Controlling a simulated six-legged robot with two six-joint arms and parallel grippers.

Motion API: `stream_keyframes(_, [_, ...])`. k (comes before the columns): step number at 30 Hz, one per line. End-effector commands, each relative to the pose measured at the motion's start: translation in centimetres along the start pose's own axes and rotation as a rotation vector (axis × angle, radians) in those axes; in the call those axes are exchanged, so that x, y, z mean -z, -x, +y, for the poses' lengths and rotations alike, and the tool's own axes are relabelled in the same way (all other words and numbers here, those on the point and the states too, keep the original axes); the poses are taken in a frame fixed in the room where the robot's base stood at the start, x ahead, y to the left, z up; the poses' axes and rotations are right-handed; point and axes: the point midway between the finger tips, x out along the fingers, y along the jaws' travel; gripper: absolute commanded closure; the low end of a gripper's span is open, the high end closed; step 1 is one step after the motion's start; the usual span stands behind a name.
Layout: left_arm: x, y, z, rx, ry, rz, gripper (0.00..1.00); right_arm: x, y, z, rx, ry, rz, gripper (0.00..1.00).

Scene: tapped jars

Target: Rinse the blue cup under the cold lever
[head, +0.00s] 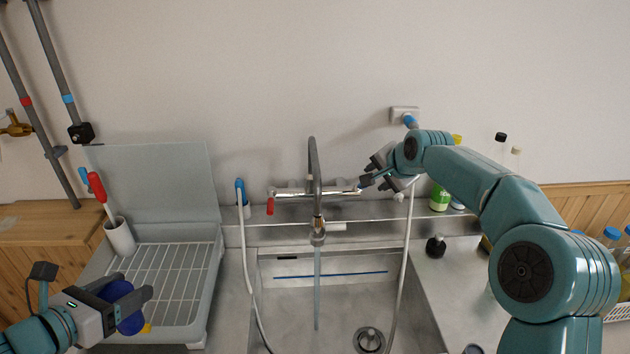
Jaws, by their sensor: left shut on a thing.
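The blue cup (130,322) is at the lower left, in front of the drying rack. My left gripper (134,287) is shut on it, and the fingers hide part of it. The tap (315,190) stands behind the sink, with a red lever (270,206) on its left and a blue cold lever (365,181) on its right. A thin stream of water (317,290) falls from the spout into the sink. My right gripper (376,176) is at the cold lever; its fingers are too small and overlapped to tell whether they are open or shut.
The sink (345,300) has a drain (368,340) at the front right. White hoses (246,270) hang on both sides of the tap. Bottles (440,197) stand at the right.

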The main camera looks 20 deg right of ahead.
Motion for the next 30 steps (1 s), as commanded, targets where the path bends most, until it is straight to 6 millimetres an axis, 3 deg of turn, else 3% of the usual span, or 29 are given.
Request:
stream_keyframes(5, [-0.8, 0.7, -0.2, 0.0, 0.001, -0.001, 0.66, -0.1, -1.9, 0.1, -0.003, -0.001, -0.002, 0.55])
stream_keyframes(12, [-2.5, 1.6, -0.3, 0.0, 0.0, -0.001, 0.66, -0.1, -7.1, 0.1, -0.003, -0.001, -0.002, 0.55])
stream_keyframes(18, [-3.4, 1.9, -0.2, 0.0, 0.0, -0.001, 0.66, -0.1, -10.2, 0.1, -0.001, -0.001, 0.0, 0.55])
stream_keyframes(30, [-3.7, 1.7, 0.0, 0.0, -0.001, -0.002, 0.66, -0.1, -11.7, 0.1, 0.001, -0.001, 0.001, 0.55])
